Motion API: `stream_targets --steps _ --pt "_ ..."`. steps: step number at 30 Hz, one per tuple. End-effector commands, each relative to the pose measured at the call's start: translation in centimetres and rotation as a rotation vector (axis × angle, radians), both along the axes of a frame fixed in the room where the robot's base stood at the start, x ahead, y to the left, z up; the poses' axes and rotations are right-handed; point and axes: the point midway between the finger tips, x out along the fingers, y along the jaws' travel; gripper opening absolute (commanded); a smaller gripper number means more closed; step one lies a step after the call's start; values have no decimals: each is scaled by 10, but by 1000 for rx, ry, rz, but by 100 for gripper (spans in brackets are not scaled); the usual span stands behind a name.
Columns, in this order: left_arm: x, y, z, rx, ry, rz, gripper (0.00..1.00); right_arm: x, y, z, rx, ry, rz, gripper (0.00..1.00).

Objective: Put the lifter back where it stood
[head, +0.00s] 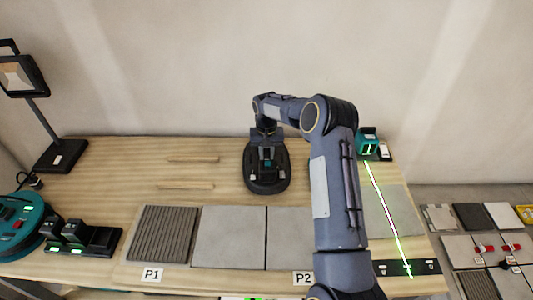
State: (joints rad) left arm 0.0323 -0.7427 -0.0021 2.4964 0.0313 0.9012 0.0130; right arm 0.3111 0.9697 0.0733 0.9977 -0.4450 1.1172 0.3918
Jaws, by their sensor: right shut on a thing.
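The lifter (267,181) is a dark, rounded pad with a small teal part on top, at the back middle of the wooden table. My right gripper (267,153) points down over it and is shut on its top. The pad is at or just above the wood; I cannot tell whether it touches. The fingers are small and partly merge with the dark lifter. My right arm reaches up from the lower right and bends left to it, hiding part of the tiles. My left gripper is not in view.
A ribbed tile (163,234) lies by label P1 (152,274), with grey tiles (229,237) beside it. A teal laser level (366,141) casts a green line at right. Dark battery blocks (75,234) and a lamp (62,156) stand left. Wood around two thin sticks (193,160) is bare.

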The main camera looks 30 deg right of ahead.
Motion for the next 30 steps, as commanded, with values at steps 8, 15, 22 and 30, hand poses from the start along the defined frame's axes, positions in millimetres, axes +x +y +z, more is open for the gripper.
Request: stream_targets --steps 8,15,22,30 --pt "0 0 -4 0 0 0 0 1 0 -1 -1 -5 0 0" --pt "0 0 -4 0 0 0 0 1 0 -1 -1 -5 0 0" --pt "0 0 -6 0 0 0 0 1 0 -3 0 -4 0 0" --pt "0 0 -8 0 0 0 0 1 0 -6 0 -4 0 0"
